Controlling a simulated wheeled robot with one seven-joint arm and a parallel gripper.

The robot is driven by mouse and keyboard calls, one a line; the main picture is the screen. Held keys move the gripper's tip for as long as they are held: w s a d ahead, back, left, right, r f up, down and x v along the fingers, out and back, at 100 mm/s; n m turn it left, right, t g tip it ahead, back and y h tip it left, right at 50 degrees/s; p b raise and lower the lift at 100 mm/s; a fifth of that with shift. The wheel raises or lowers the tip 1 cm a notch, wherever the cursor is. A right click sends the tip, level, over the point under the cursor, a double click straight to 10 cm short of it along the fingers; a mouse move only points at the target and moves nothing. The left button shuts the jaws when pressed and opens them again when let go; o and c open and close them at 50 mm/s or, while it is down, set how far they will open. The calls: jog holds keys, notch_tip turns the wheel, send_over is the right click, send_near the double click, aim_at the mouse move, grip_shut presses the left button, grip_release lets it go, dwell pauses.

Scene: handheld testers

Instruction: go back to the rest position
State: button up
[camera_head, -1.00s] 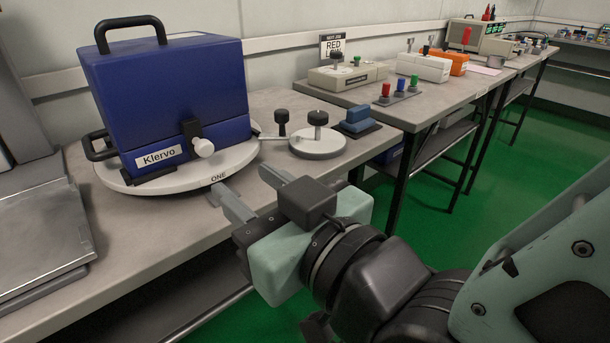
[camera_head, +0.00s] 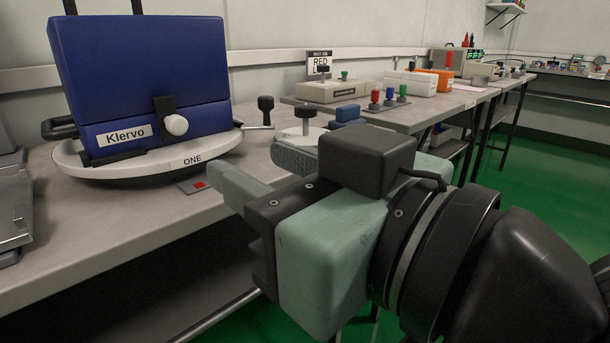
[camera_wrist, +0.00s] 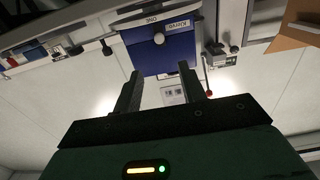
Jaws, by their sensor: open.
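My gripper (camera_head: 262,170) is open, with nothing between its fingers, in the head view. It is held in front of the table's front edge, to the right of a blue box labelled "Klervo" (camera_head: 138,75). The box stands on a round white turntable (camera_head: 215,147) marked "ONE". In the wrist view, my two fingers (camera_wrist: 168,95) are spread apart, and the blue box (camera_wrist: 160,52) shows beyond them, upside down. My gripper looks clear of the box and the turntable.
A second bench holds a beige tester (camera_head: 345,91) and coloured plugs (camera_head: 389,96). Green floor (camera_head: 540,210) lies open at right.

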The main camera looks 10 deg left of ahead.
jog(key=w+d+f+g+h+p, duration=0.1)
jog(key=d+f+g+h, duration=0.2)
jog(key=f, duration=0.4)
jog(key=w+d+f+g+h+p, duration=0.1)
jog(key=d+f+g+h+p, duration=0.2)
jog(key=f, duration=0.4)
jog(key=s+d+f+m+g+h, duration=0.1)
jog(key=s+d+f+g+h, duration=0.2)
jog(key=d, duration=0.4)
jog(key=d+f+m+g+h, duration=0.1)
jog(key=d+f+g+h, duration=0.1)
jog(key=d+h, duration=0.3)
notch_tip(320, 180, up, 38)
jog(key=d+p, duration=0.1)
jog(key=p, duration=3.7)
jog(key=shift+s+d+r+g+y, duration=0.2)
jog(key=shift+s+g+y, duration=0.1)
jog(key=shift+s+y, duration=0.1)
